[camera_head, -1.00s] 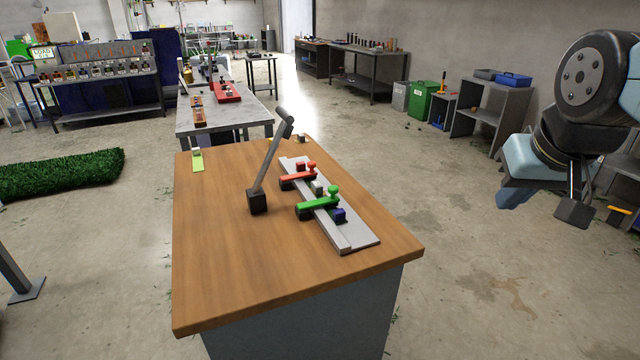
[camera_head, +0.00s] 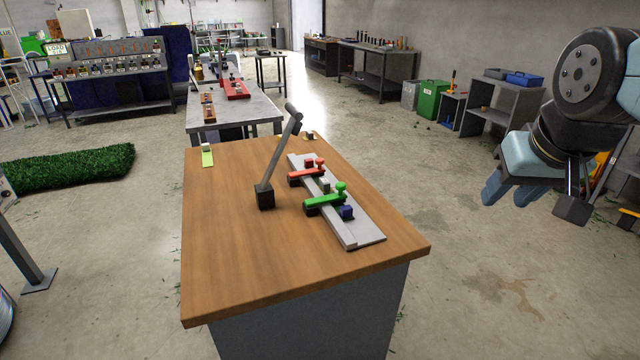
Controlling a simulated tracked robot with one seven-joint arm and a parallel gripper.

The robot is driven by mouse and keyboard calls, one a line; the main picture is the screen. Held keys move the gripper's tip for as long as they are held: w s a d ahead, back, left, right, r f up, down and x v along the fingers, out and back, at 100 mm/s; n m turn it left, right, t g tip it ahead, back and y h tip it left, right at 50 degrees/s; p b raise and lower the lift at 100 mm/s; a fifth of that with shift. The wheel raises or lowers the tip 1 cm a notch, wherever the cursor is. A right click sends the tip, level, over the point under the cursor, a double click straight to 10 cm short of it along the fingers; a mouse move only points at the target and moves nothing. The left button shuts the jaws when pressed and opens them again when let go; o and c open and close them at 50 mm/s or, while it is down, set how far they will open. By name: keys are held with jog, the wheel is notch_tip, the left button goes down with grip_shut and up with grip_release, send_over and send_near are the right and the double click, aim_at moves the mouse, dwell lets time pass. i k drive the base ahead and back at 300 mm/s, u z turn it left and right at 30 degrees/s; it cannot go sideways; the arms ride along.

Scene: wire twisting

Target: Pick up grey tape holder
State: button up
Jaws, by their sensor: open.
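I cannot tell for sure which thing is the grey tape holder. A small pale grey block with a yellow-green strip (camera_head: 207,154) sits at the back left of the wooden table (camera_head: 245,265). Another small greyish piece (camera_head: 308,136) sits at the table's back edge, too small to make out. My gripper (camera_head: 535,198) is open and empty at the right of the picture. It hangs over the floor, well apart from the table and everything on it.
A grey angled lever on a dark block (camera_head: 265,197) stands mid-table. Beside it lies a grey plate (camera_head: 362,238) with a red clamp (camera_head: 306,174) and a green clamp (camera_head: 325,202). A grey table (camera_head: 260,113) stands behind. Shelves (camera_head: 502,110) line the right wall.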

aim_at(324, 183)
jog(key=u, duration=0.3)
jog(key=i, duration=0.15)
jog(key=u, duration=2.4)
jog(key=k, duration=0.75)
jog(key=z, duration=0.9)
jog(key=k, duration=0.6)
jog(key=z, duration=0.8)
jog(key=i, duration=1.5)
jog(key=u, duration=0.3)
